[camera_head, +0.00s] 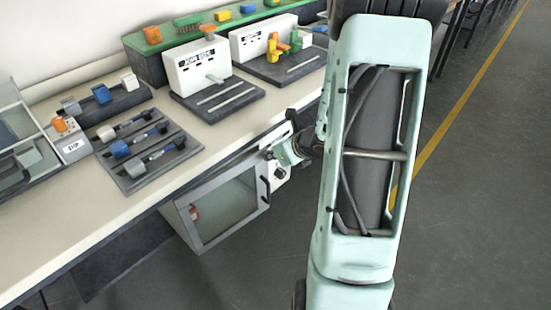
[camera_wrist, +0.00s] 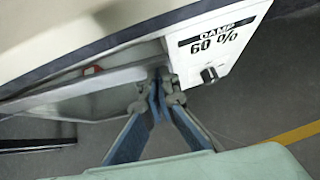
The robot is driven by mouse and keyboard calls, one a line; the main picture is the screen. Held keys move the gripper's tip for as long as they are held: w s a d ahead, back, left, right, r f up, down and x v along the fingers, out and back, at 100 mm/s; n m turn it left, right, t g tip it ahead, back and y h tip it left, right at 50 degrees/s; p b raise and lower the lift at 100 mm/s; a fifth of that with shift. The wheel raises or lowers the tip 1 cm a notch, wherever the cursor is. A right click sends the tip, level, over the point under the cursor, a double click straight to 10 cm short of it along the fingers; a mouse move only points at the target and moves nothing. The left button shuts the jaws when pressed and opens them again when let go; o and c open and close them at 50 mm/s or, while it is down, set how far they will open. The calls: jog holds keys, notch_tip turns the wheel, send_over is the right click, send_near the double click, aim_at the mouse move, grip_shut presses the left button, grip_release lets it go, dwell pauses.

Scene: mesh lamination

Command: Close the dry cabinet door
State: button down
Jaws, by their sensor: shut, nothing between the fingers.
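The dry cabinet (camera_head: 283,172) sits under the bench, with a grey-framed glass door (camera_head: 232,232) and a dark handle (camera_head: 265,188) on its right side. The door lies close to the cabinet front; I cannot tell whether it is flush. In the wrist view, the door's grey frame (camera_wrist: 70,88) runs in from the left towards my fingertips. My gripper (camera_wrist: 158,88) is shut and empty, its tips at the door's right end, beside the white panel marked 60 % (camera_wrist: 217,50). Whether they touch the door is unclear. In the head view, my arm partly hides the panel.
The bench top (camera_head: 60,215) overhangs the cabinet. On it stand a grey tool tray (camera_head: 170,165), two white machines (camera_head: 195,68) and a green rack (camera_head: 150,62). The grey floor (camera_head: 240,285) in front of the cabinet is clear. A yellow line (camera_head: 455,110) crosses the floor at right.

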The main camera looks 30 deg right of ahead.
aim_at(264, 150)
jog(key=w, duration=0.3)
jog(key=shift+a+f+b, duration=0.15)
jog(key=shift+a+b, duration=0.15)
jog(key=shift+b, duration=0.1)
jog(key=shift+w+a, duration=0.1)
jog(key=shift+w, duration=0.25)
jog(key=shift+w+r, duration=0.15)
jog(key=shift+r, duration=0.15)
